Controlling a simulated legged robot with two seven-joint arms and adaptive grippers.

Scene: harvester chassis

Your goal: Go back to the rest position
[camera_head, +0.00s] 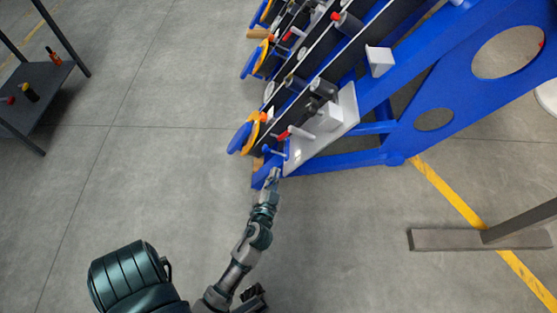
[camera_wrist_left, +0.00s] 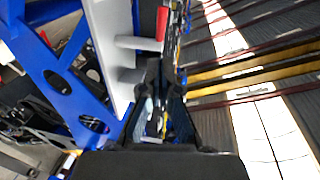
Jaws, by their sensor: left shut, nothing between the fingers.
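My left gripper (camera_head: 273,178) reaches up from the bottom of the head view, at the lower front corner of the blue harvester chassis (camera_head: 365,160). Its fingers are shut with nothing between them. In the left wrist view the gripper (camera_wrist_left: 163,112) is seen from behind, close to a light grey plate (camera_wrist_left: 108,55) and a red-tipped part (camera_wrist_left: 162,24). I cannot tell whether the fingers touch the chassis.
The chassis carries yellow-and-blue round parts (camera_head: 241,138) and red-handled levers (camera_head: 296,131) close to my left gripper. A dark shelf (camera_head: 35,95) stands at the far left. A grey metal stand (camera_head: 445,240) is at the right. The floor between shelf and chassis is clear.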

